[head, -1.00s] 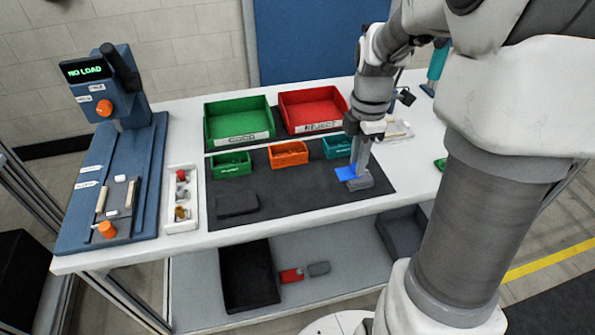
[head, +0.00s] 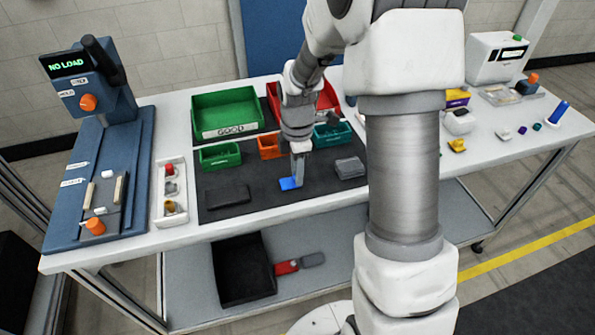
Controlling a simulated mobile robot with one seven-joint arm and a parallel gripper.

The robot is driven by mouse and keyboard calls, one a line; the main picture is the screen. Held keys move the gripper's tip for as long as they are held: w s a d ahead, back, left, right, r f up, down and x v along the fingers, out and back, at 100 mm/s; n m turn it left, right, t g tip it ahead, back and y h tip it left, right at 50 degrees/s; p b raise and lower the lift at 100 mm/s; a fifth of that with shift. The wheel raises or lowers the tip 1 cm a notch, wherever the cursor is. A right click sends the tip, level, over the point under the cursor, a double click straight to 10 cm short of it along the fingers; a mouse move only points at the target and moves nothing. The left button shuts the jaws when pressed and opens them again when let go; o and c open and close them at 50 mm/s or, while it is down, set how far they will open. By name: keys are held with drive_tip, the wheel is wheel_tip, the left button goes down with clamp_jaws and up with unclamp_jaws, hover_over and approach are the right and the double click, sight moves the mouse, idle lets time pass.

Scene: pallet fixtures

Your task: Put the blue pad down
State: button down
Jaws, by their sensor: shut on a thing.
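The blue pad (head: 288,184) is a small flat bright-blue piece at the middle of the dark mat (head: 262,192). My gripper (head: 297,182) points down and is shut on its right part, hiding some of it. The pad is at or just above the mat; I cannot tell whether it touches.
A grey block (head: 350,168) lies right of the pad, and a dark flat block (head: 227,195) lies to its left. Green (head: 220,155), orange (head: 270,146) and teal (head: 332,134) bins stand behind. Bare mat lies between the blocks.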

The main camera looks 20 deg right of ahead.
drive_tip(key=shift+f, duration=0.2)
drive_tip(key=c, duration=0.8)
unclamp_jaws()
drive_tip(key=shift+r, duration=0.1)
drive_tip(key=shift+o, duration=0.2)
